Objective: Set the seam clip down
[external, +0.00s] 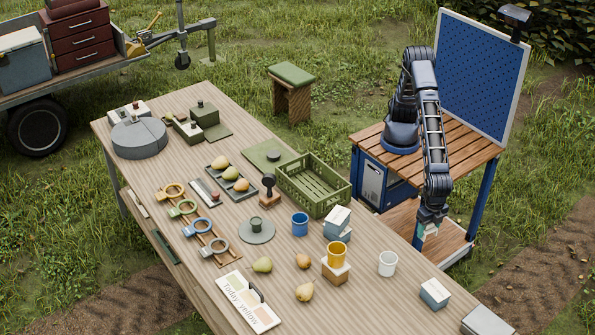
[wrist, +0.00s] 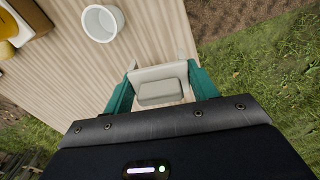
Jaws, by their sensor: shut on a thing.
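The seam clip appears as a pale grey piece with a raised block on it (wrist: 160,92), held between the teal fingers of my gripper (wrist: 161,84) in the wrist view. My gripper (external: 428,231) is shut on it. In the external view my gripper hangs low beside the right edge of the long wooden table (external: 205,285), and only a small pale part of the clip (external: 431,229) shows. In the wrist view the table top lies beyond and below the clip. I cannot see the clip touching any surface.
A white cup (external: 387,263) stands on the table near my gripper; it also shows in the wrist view (wrist: 101,24). A yellow cup (external: 337,254) sits on a wooden block. A blue-white box (external: 434,292) is near the front end. A green crate (external: 316,189) stands farther back.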

